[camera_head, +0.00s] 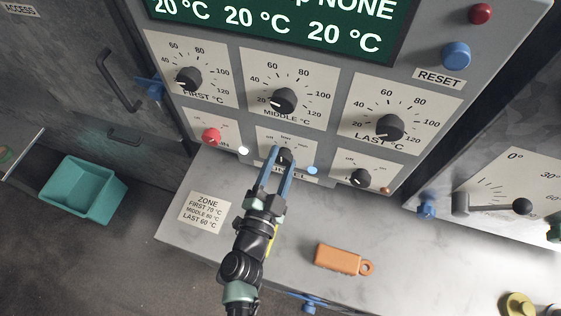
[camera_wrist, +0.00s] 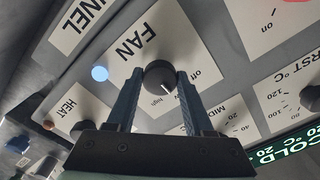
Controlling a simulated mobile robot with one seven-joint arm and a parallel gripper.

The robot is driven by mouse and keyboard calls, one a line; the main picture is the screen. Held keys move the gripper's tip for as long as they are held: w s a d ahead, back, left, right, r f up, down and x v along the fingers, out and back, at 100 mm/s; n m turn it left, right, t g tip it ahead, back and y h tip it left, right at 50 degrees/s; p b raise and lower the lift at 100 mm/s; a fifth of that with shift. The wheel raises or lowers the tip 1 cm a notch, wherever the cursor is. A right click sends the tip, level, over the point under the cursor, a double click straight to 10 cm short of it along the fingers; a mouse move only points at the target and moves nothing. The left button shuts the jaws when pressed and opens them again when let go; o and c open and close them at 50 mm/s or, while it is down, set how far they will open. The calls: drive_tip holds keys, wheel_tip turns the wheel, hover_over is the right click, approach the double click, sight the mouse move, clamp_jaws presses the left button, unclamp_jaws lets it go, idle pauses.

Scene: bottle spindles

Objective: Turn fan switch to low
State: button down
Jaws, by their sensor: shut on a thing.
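The fan switch is a black round knob (camera_wrist: 159,75) on a pale plate marked FAN (camera_wrist: 135,40) in the wrist view. My gripper (camera_wrist: 160,82) is shut on the knob, with one blue finger on each side of it. The knob's white pointer aims between "high" and "off", roughly straight up the plate.
A heat knob (camera_head: 361,177) is at right and a red knob (camera_head: 211,135) at left. Three temperature dials sit above, the middle one (camera_head: 284,100) over the fan switch. An orange tag (camera_head: 338,259) lies on the counter (camera_head: 400,235). A teal bin (camera_head: 83,188) stands at left.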

idle(0.4)
drive_tip(key=shift+c, duration=1.5)
unclamp_jaws()
drive_tip(key=shift+s, duration=0.1)
drive_tip(key=b+v, duration=0.2)
drive_tip(key=v, duration=1)
drive_tip(key=shift+s+b, duration=0.4)
drive_tip(key=shift+a, duration=0.2)
